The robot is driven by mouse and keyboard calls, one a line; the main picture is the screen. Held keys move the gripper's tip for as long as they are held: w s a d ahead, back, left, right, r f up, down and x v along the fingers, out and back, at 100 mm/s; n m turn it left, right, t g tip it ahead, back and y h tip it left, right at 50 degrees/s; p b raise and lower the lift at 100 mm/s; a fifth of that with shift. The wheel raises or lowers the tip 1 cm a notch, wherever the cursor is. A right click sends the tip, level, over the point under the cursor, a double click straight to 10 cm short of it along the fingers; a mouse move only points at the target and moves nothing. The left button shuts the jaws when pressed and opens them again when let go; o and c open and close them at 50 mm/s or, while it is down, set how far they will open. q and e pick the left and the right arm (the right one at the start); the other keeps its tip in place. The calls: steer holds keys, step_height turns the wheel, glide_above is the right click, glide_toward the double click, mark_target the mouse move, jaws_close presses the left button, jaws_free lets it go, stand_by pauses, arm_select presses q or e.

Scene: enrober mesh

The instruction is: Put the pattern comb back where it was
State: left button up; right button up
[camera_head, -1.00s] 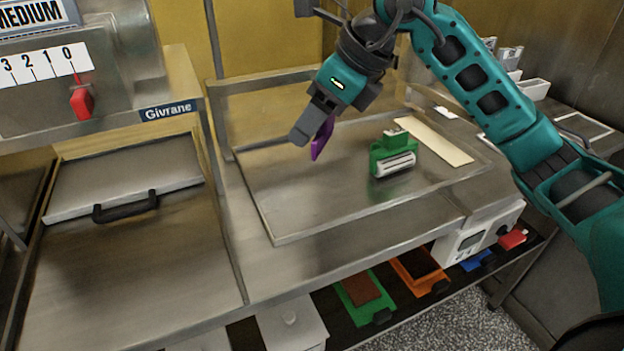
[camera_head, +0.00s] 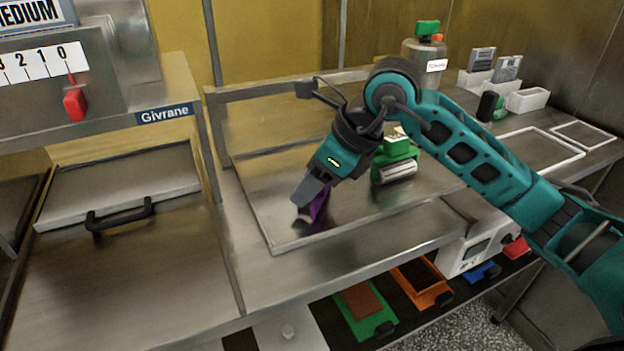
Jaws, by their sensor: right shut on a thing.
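The purple object, which seems to be the pattern comb (camera_head: 318,208), is in the jaws of my right gripper (camera_head: 304,200). The gripper is shut on it and points down and to the left. The comb is low over the front left part of the steel tray (camera_head: 262,203); I cannot tell whether it touches the tray. The fingers hide part of the comb, and its teeth cannot be made out. My left gripper is not in view.
A green tool with a pale roller (camera_head: 396,172) stands on the tray, partly behind my right arm. White-outlined areas (camera_head: 535,150) lie at the right, with holders (camera_head: 490,72) behind. Green (camera_head: 366,306) and orange (camera_head: 422,283) trays sit below. The tray's left part is clear.

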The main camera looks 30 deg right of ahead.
steer(key=o, duration=1)
steer(key=shift+f, duration=0.1)
steer(key=shift+c, duration=0.2)
steer(key=shift+r, duration=0.25)
steer(key=p+v, duration=0.1)
steer(key=v, duration=1.1)
steer(key=shift+p, duration=0.4)
steer(key=shift+f, duration=0.1)
steer(key=shift+w, duration=0.1)
